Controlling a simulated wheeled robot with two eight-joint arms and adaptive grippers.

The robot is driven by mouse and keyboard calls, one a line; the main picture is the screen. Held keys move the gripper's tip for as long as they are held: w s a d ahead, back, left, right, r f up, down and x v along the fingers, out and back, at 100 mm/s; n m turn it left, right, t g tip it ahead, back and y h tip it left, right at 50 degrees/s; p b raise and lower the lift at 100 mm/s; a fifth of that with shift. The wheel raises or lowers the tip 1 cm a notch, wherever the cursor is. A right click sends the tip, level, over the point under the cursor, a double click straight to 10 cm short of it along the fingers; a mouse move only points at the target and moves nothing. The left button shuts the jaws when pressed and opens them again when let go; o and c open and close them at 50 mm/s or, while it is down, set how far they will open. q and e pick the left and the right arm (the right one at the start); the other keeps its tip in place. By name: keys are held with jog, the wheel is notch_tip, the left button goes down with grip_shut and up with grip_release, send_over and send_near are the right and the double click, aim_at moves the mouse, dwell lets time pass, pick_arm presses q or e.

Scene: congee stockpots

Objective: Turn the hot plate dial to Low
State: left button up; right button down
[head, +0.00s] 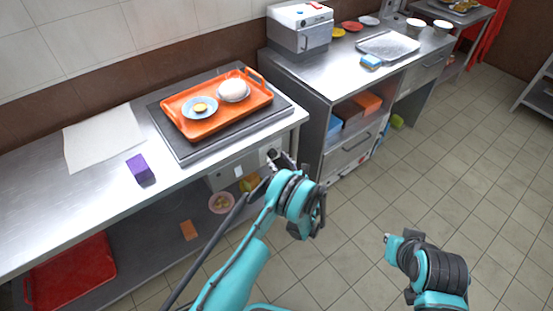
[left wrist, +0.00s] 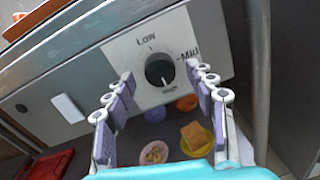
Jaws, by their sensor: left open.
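The hot plate dial (left wrist: 159,71) is a round black knob on a pale square plate in the left wrist view. LOW is printed above it, Mid to its right and a partly hidden label below it. Its white mark points down toward that lower label. My left gripper (left wrist: 166,76) is open, with its purple-padded fingers on either side of the dial; I cannot tell whether they touch it. In the head view my left gripper (head: 273,160) is at the counter front, hiding the dial.
An orange tray (head: 215,124) with an egg-like white item and a plate rests on the dark hot plate (head: 181,148). A purple block (head: 140,168) is on the counter. Below are a lower shelf and a red tray (head: 75,270). Floor is clear at right.

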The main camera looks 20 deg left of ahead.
pick_arm(q)
jog(key=shift+w+a, duration=0.45)
jog(key=shift+a, duration=0.1)
jog(key=c, duration=1.2)
jog(key=shift+o, duration=0.2)
